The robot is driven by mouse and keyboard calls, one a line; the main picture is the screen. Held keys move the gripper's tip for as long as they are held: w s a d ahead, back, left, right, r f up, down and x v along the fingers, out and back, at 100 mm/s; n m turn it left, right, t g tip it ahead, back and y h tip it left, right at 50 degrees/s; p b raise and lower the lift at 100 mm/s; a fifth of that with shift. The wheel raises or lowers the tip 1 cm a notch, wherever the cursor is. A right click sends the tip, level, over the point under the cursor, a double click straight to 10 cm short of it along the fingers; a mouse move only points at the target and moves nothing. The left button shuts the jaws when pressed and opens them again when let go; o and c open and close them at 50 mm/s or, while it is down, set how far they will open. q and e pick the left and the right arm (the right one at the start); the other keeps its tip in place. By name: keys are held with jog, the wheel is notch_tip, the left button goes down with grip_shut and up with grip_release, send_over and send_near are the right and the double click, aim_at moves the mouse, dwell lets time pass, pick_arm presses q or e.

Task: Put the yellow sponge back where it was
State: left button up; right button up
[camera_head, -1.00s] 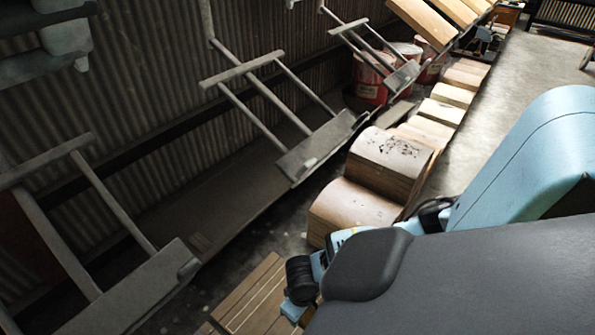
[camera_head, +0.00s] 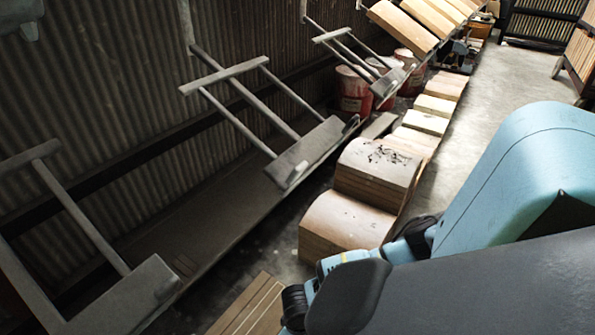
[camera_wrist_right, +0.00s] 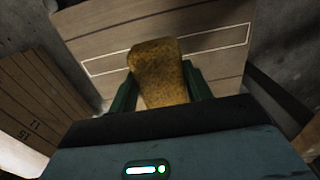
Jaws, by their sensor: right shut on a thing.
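The yellow sponge (camera_wrist_right: 158,72) shows in the right wrist view, upright between the two dark green fingers of my right gripper (camera_wrist_right: 160,88). The gripper is shut on it. Behind the sponge is a wooden plank surface (camera_wrist_right: 215,22) with a white rectangular outline marked on it. The sponge overlaps the middle of this outline. I cannot tell whether the sponge touches the planks. In the head view my right arm covers the lower right, and the gripper's fingers and the sponge are hidden there.
In the head view, grey hanger frames (camera_head: 308,150) hang along the corrugated wall at left. Stacked curved wooden pieces (camera_head: 345,220) stand beside my right arm. A slatted wooden surface (camera_head: 250,308) lies at the bottom. Red buckets (camera_head: 354,92) stand further back. Clear floor (camera_head: 500,75) runs along the right.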

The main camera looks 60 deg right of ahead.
notch_tip(320, 180, down, 5)
jog(key=b, duration=0.2)
jog(key=shift+b, duration=0.4)
jog(key=shift+r, duration=0.1)
jog(key=o, duration=0.9)
notch_tip(320, 180, up, 11)
jog(key=p, duration=0.6)
jog(key=shift+r, duration=0.55)
